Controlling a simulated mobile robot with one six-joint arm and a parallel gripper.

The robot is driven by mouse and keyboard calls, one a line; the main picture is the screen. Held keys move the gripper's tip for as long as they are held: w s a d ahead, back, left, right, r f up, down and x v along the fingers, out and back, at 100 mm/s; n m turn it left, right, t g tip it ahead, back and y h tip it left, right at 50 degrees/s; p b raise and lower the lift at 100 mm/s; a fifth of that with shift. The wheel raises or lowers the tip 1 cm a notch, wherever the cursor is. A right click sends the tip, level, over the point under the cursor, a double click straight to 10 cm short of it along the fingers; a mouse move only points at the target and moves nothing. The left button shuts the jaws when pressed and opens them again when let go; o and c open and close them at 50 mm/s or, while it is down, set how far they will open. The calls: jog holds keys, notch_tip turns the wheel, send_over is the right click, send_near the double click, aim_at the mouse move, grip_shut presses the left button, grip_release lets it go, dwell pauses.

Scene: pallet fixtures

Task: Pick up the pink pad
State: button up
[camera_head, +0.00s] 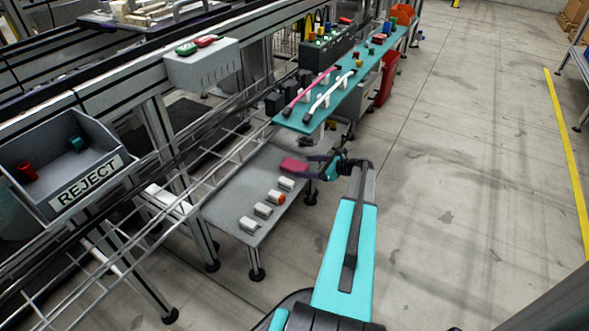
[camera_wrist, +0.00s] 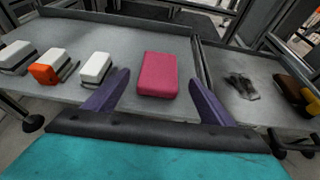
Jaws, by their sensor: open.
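The pink pad (camera_wrist: 157,75) lies flat on a grey low table (camera_wrist: 130,33) in the wrist view. It shows small in the head view (camera_head: 293,165), at the far end of the row on the table. My gripper (camera_wrist: 160,83) is open, with one purple finger to the left of the pad and one to the right. The fingertips look close to the pad's near end, with a gap on each side. Whether the fingers are level with the pad, I cannot tell. In the head view my gripper (camera_head: 318,167) is at the table's right edge.
White blocks (camera_wrist: 95,67) and an orange-and-white block (camera_wrist: 52,67) lie left of the pad. A second grey surface (camera_wrist: 245,62) with dark items stands to the right. A teal shelf (camera_head: 350,97) with rods is above and beyond. The reject bin (camera_head: 60,165) is at left.

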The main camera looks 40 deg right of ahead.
aim_at(297, 166)
dwell(0.3)
jog(key=shift+b+x, duration=1.1)
jog(key=shift+x, duration=0.9)
jog(key=shift+w+a+f, duration=0.2)
jog(key=shift+w, duration=0.3)
jog(key=shift+c, duration=0.3)
jog(key=c, duration=1.1)
